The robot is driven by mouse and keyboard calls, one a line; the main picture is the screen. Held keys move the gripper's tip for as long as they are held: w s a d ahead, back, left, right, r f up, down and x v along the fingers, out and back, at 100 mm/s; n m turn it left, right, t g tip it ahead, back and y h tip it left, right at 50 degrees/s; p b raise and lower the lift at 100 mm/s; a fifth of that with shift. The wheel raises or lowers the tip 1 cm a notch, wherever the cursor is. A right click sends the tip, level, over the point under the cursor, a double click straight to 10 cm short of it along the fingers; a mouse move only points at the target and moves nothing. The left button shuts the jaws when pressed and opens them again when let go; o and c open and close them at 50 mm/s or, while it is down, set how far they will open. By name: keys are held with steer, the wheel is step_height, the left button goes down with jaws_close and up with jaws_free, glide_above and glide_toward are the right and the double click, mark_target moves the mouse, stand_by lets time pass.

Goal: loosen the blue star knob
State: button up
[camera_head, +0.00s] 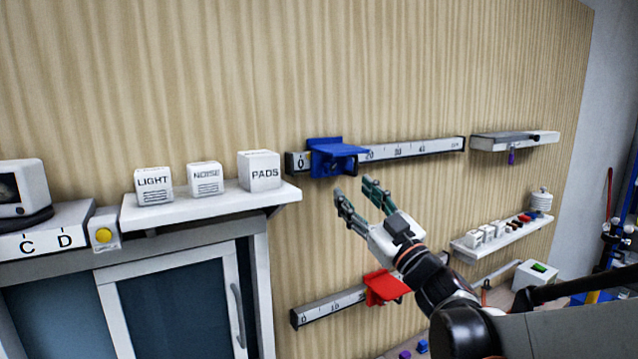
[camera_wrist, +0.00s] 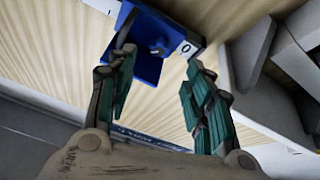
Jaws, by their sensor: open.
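The blue slider (camera_head: 336,150) sits near the 0 end of the upper ruled rail (camera_head: 420,148) on the wood-grain wall. Its blue star knob shows in the wrist view (camera_wrist: 158,47) on the underside of the blue slider (camera_wrist: 150,68). In the head view the knob is hard to make out beneath the slider's plate. My gripper (camera_head: 354,189) is open and empty, below the blue slider and apart from it. In the wrist view the green-padded fingers (camera_wrist: 160,62) are spread, and the knob shows between them, beyond the tips and nearer the left finger.
A red slider (camera_head: 386,287) on a lower rail (camera_head: 327,309) is close under my wrist. A white shelf (camera_head: 210,209) with labelled boxes stands left of the blue slider. A small shelf (camera_head: 500,238) with blocks is to the right. The wall between the rails is mostly clear.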

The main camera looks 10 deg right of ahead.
mark_target(332, 170)
steer(key=shift+v, duration=2.2)
steer(key=shift+o, duration=0.2)
steer(key=w+a+r+m+p, duration=0.1)
steer(key=w, duration=0.2)
steer(key=w+a+r+m+p, duration=0.1)
steer(key=w+r, duration=0.1)
steer(key=w, duration=0.2)
steer(key=w+a+r+m+h+p, duration=0.1)
steer(key=w+a+r+m+p, duration=0.1)
steer(key=w, duration=0.2)
steer(key=shift+a, duration=0.15)
steer(key=shift+c, duration=0.4)
steer(key=c, duration=1)
